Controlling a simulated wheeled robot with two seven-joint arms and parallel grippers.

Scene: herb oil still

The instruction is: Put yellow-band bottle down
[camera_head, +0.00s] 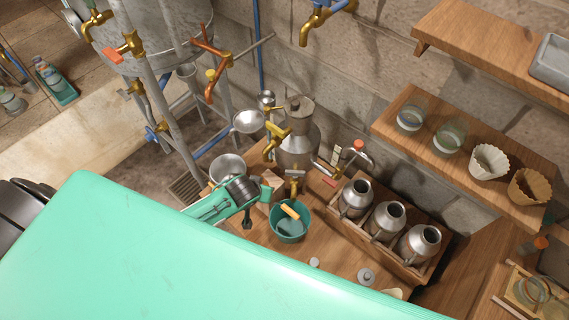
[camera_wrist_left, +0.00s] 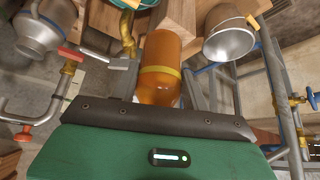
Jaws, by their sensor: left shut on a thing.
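The yellow-band bottle (camera_wrist_left: 160,55) is amber with a yellow band around its body and fills the centre of the left wrist view. My left gripper (camera_head: 246,200) is shut on it; in the wrist view its dark front edge hides the bottle's near end. In the head view the gripper is over the wooden bench (camera_head: 262,236), between a metal pail (camera_head: 228,168) and a green tub (camera_head: 290,236). The bottle is hidden there by the gripper, and I cannot tell whether it touches the bench. My right gripper is not in view.
A steel still (camera_head: 297,150) with a brass tap (camera_head: 294,178) stands just behind the gripper, near a small wooden block (camera_head: 272,186). The green tub holds a yellow-handled tool. A wooden crate (camera_head: 395,262) with steel jugs is to the right. Pipes and a metal frame stand left.

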